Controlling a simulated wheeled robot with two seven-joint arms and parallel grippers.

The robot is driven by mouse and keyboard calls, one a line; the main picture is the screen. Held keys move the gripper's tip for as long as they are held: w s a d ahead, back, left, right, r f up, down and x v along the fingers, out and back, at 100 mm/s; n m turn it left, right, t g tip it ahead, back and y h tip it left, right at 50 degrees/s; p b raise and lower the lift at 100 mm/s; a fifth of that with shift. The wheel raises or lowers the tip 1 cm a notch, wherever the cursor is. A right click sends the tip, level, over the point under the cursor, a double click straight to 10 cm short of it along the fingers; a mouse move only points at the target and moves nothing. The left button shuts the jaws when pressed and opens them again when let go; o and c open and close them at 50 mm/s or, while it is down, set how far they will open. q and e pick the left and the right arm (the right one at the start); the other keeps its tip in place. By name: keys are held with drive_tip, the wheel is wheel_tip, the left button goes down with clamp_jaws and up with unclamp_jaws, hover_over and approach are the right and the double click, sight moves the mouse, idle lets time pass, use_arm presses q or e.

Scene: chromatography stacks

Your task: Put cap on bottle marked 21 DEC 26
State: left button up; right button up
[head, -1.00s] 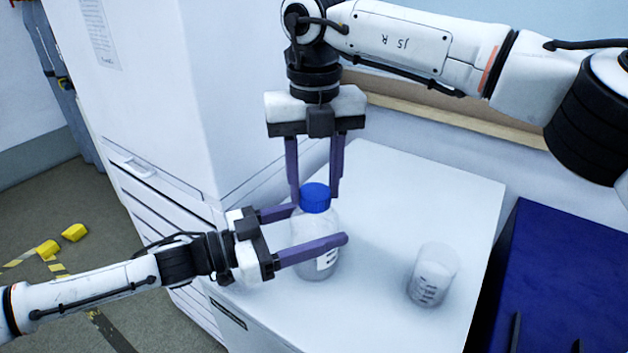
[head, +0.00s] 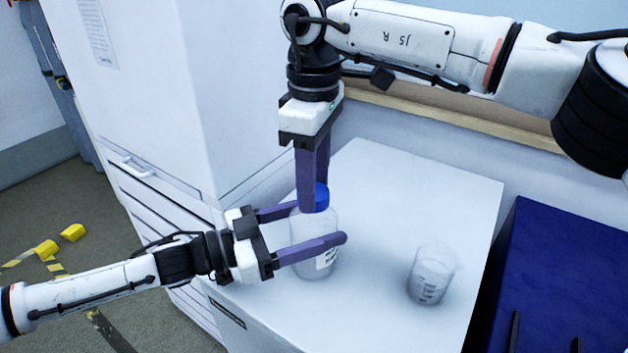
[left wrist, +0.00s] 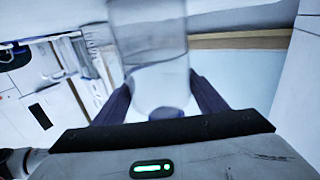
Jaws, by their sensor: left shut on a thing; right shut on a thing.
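A clear bottle (head: 317,224) with a white label stands upright on the white worktop (head: 385,190); the label text is too small to read. A blue cap (head: 322,197) sits at the bottle's neck; how far it is threaded cannot be told. My left gripper (head: 319,226) is shut on the bottle's body from the left, one finger in front and one behind. My right gripper (head: 313,198) points down from above, shut on the cap, its near finger covering part of it. In the left wrist view the bottle (left wrist: 160,75) shows between the left fingers.
A clear graduated beaker (head: 431,275) stands on the worktop to the right of the bottle. A tall white cabinet (head: 150,90) is close behind on the left. A dark blue surface (head: 560,270) lies at the right. The worktop behind the beaker is clear.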

drive_tip(key=shift+m, duration=0.4)
drive_tip(key=o, duration=1)
drive_tip(key=shift+r, duration=0.1)
drive_tip(key=shift+r, duration=2.2)
drive_tip(key=shift+c, duration=0.3)
